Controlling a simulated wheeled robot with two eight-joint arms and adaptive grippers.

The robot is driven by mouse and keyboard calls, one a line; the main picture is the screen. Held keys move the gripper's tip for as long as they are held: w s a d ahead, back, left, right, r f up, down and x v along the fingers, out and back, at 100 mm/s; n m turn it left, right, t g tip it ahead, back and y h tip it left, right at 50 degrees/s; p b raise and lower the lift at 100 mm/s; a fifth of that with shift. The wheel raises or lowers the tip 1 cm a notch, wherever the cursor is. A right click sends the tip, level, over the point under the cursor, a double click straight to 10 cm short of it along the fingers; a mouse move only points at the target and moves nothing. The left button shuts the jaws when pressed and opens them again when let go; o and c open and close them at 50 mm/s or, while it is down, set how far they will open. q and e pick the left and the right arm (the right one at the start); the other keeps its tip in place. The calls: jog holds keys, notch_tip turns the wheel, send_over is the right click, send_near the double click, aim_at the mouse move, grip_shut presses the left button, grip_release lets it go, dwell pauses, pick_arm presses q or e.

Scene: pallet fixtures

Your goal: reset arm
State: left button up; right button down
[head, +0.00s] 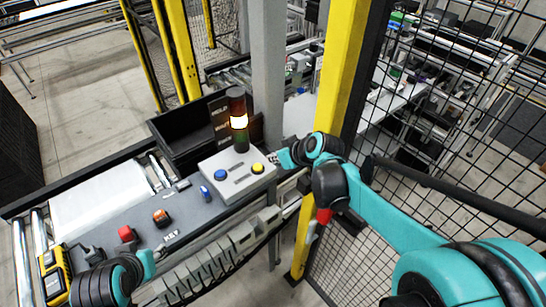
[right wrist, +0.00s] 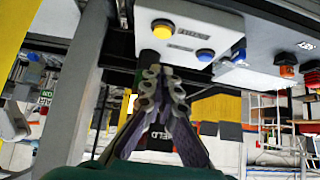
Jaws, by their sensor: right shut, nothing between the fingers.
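My right arm reaches in from the right in the head view, and its gripper (head: 273,158) is beside the right edge of the grey control box (head: 212,167). In the right wrist view the right gripper (right wrist: 162,78) is shut and empty, its fingertips together just off the box's edge, below the yellow button (right wrist: 162,29). The box also carries a blue button (right wrist: 205,55). My left gripper (head: 169,239) is low at the left in the head view, over the front of the grey panel; its fingers are too small to read.
A lit signal tower (head: 238,118) stands behind the box, next to a black bin (head: 176,141). Red (head: 126,233) and orange (head: 161,216) switches sit on the panel. A yellow post (head: 340,75) and mesh fence (head: 470,150) stand close to my right arm.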

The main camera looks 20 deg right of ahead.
dwell(0.4)
jog(key=s+a+f+m+h+b, duration=0.1)
jog(key=s+f+m+b, duration=0.1)
jog(key=s+f+b, duration=0.5)
jog(key=s+a+f+m+g+h+b, duration=0.1)
jog(key=s+f+m+h+b, duration=0.1)
jog(key=s+f+b, duration=0.5)
jog(key=s, duration=0.5)
jog(key=shift+f, duration=0.4)
